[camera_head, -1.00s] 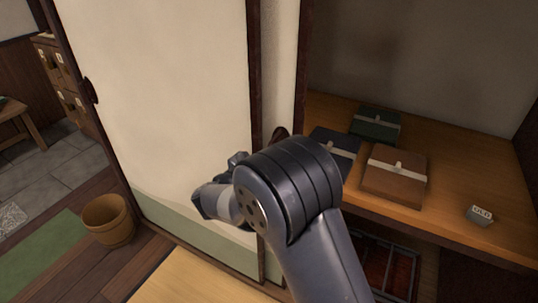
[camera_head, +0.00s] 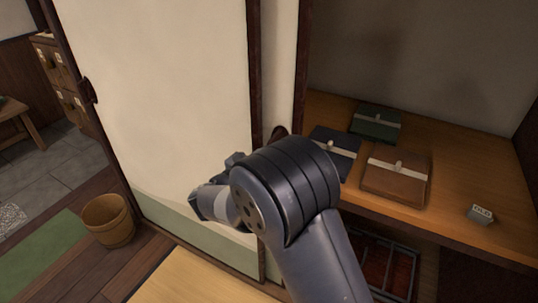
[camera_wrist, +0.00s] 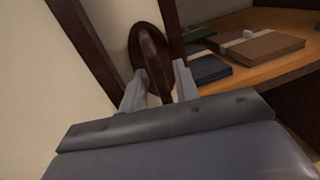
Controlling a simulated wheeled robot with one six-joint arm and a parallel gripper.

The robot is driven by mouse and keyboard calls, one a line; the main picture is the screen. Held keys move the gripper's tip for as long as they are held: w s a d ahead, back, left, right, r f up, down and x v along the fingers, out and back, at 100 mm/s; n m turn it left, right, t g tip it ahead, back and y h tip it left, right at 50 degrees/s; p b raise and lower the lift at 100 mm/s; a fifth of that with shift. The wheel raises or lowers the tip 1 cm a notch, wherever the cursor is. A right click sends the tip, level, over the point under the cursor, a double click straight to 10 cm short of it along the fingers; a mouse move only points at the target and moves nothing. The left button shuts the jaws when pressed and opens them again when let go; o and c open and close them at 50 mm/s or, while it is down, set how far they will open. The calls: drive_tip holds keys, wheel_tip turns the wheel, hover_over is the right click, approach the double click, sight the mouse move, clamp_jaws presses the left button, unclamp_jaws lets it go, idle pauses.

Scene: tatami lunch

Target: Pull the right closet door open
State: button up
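The right closet door (camera_head: 281,60) is a cream panel with a dark frame, largely behind the front cream panel (camera_head: 180,90). The closet stands open to its right. Its handle (camera_head: 279,132) is a dark brown pull on an oval plate, partly hidden by my arm in the head view. In the wrist view the handle (camera_wrist: 153,50) stands between the two grey fingers of my gripper (camera_wrist: 161,82). The fingers lie close on both sides of the pull and appear shut on it. The fingertips are hidden in the head view.
A wooden bucket (camera_head: 109,220) stands on the floor at left. A second pull (camera_head: 87,91) is on the front panel.

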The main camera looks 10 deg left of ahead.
drive_tip(key=v, duration=1)
drive_tip(key=x, duration=1)
drive_tip(key=shift+w+d, duration=0.2)
drive_tip(key=shift+w, duration=0.15)
drive_tip(key=shift+d, duration=0.35)
drive_tip(key=shift+a, duration=0.1)
drive_tip(key=shift+s, duration=0.2)
